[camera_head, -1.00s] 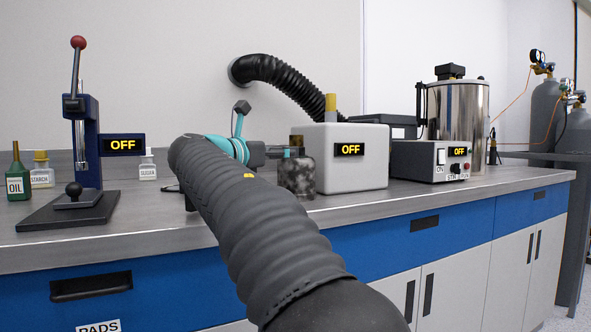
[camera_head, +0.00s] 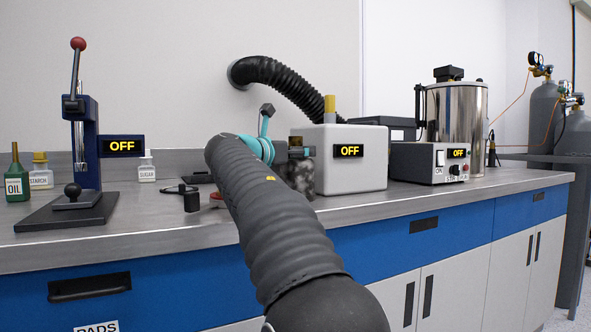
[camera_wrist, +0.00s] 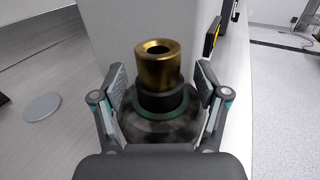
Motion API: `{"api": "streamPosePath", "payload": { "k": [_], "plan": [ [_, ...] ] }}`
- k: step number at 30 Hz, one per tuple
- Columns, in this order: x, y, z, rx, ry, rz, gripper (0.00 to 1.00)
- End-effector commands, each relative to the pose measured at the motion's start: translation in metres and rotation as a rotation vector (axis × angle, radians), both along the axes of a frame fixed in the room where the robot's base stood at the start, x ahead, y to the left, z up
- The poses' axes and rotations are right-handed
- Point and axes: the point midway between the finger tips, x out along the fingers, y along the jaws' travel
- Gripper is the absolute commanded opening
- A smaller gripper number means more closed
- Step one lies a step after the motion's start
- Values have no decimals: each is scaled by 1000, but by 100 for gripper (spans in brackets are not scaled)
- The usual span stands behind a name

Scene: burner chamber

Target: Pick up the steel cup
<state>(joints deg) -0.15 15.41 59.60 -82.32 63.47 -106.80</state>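I cannot pick out a steel cup with certainty. A mottled, smoky grey jar (camera_head: 302,178) stands on the counter left of the white box, partly behind my arm. In the wrist view a brass, hollow-topped piece (camera_wrist: 158,65) on a black collar with a green ring rises between the fingers, above a mottled base (camera_wrist: 158,128). My gripper (camera_wrist: 161,84) is open, its fingers either side of the brass piece with visible gaps. In the head view my gripper (camera_head: 300,153) is at the jar's top; my arm hides much of it.
The white box (camera_head: 350,175) with an OFF display is close right of the jar. A shiny steel cylinder (camera_head: 468,115) stands behind a control unit (camera_head: 425,163). A blue press (camera_head: 85,150) stands left. A dark small cylinder (camera_head: 192,201) lies near clear counter (camera_head: 150,225).

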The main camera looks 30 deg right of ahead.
Motion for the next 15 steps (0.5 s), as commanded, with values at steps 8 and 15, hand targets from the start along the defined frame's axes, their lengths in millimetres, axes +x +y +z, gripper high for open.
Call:
{"api": "streamPosePath", "payload": {
  "k": [8, 15],
  "plan": [
    [0, 0, 0, 0, 0, 0, 4],
    [-1, 0, 1, 0, -1, 0, 0]
  ]
}}
